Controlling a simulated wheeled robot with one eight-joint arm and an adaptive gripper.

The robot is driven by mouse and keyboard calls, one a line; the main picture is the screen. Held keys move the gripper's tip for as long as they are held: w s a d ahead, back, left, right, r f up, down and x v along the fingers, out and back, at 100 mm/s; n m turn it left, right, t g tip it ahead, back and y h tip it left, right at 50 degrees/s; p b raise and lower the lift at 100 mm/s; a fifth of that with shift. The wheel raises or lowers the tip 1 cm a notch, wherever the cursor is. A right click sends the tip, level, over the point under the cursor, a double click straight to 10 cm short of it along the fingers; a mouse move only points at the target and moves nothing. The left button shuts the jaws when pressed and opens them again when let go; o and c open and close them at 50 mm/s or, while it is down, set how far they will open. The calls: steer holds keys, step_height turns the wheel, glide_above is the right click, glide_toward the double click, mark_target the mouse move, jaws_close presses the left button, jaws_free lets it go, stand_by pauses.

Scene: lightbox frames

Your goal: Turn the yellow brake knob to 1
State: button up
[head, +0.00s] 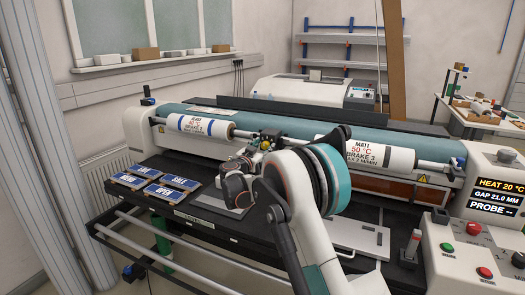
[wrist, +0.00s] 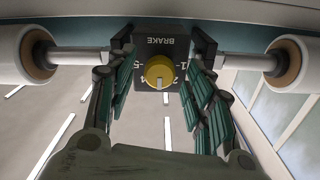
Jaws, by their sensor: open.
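The yellow brake knob (wrist: 159,71) is on a dark block (wrist: 178,48) marked BRAKE, which appears upside down in the wrist view. A pale pointer mark shows on the knob's lower side. Scale numbers surround it, with a 1 at the right and a 5 at the left; some are partly hidden or blurred. My gripper (wrist: 162,46) is open, with one finger on each side of the block and knob. I see a gap between the fingers and the knob. In the head view my gripper (head: 265,142) is at the block between the two rolls, and my arm hides part of it.
White rolls on a steel shaft flank the block: the left roll (head: 205,126) and the right roll (head: 365,153). Several blue signs (head: 160,190) lie on the black bed at left. A button console (head: 470,255) stands at right, below a display (head: 498,195) reading HEAT 20 °C.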

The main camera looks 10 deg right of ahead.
steer(key=shift+c, duration=0.3)
steer(key=c, duration=1)
steer(key=shift+n, duration=0.4)
steer(key=n+p, duration=0.1)
steer(key=n, duration=0.2)
steer(key=shift+r+n, duration=0.1)
steer(key=shift+n, duration=0.3)
steer(key=n+p, duration=0.1)
steer(key=n, duration=0.3)
steer(key=shift+n, duration=0.3)
steer(key=n, duration=0.8)
steer(key=shift+n+p, duration=0.3)
steer(key=shift+p, duration=0.1)
